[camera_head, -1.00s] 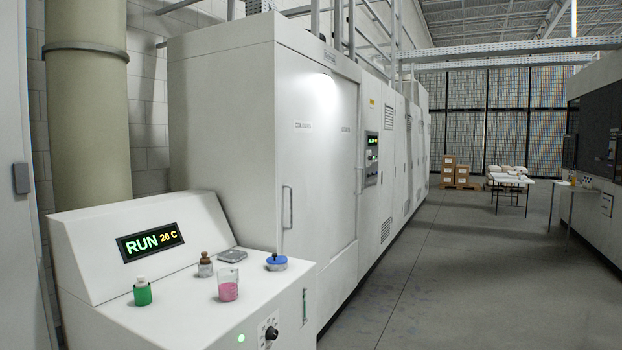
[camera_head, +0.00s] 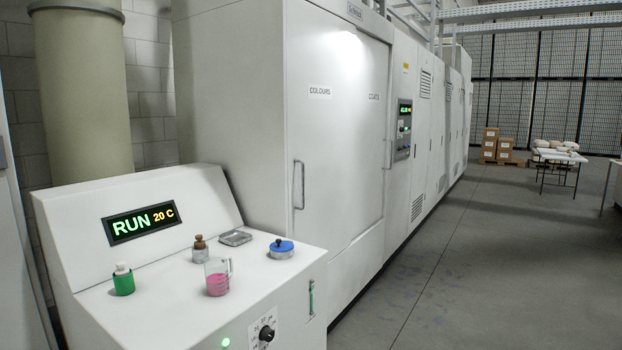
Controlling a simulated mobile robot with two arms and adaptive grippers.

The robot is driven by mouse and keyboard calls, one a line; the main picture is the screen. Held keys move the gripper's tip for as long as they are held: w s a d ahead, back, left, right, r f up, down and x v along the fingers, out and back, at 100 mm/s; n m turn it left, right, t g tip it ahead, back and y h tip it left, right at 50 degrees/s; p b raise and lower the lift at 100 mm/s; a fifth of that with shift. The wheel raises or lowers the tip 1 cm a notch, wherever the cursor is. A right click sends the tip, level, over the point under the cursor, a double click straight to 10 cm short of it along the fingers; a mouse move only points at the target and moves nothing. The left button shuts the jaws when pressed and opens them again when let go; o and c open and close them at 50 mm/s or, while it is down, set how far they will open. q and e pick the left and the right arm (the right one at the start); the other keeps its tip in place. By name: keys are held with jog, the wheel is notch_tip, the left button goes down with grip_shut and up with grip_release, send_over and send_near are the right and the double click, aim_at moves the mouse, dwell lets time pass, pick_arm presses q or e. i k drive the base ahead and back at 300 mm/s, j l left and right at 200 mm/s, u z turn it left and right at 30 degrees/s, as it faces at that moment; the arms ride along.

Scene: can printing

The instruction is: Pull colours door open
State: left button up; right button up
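The colours door (camera_head: 322,150) is a white cabinet panel labelled COLOURS, in the middle of the head view. It looks shut, flush with the cabinet front. Its vertical metal handle (camera_head: 299,185) is on the panel's left side. A second door (camera_head: 372,130), labelled COATS, sits to its right with its own handle (camera_head: 388,154). Neither of my grippers is in view, and nothing touches the handles.
Grey floor (camera_head: 470,260) is free at right. Boxes (camera_head: 495,147) stand far back.

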aim_at(321, 53)
jog(key=i+l+u, duration=0.15)
jog(key=i+l, duration=1.25)
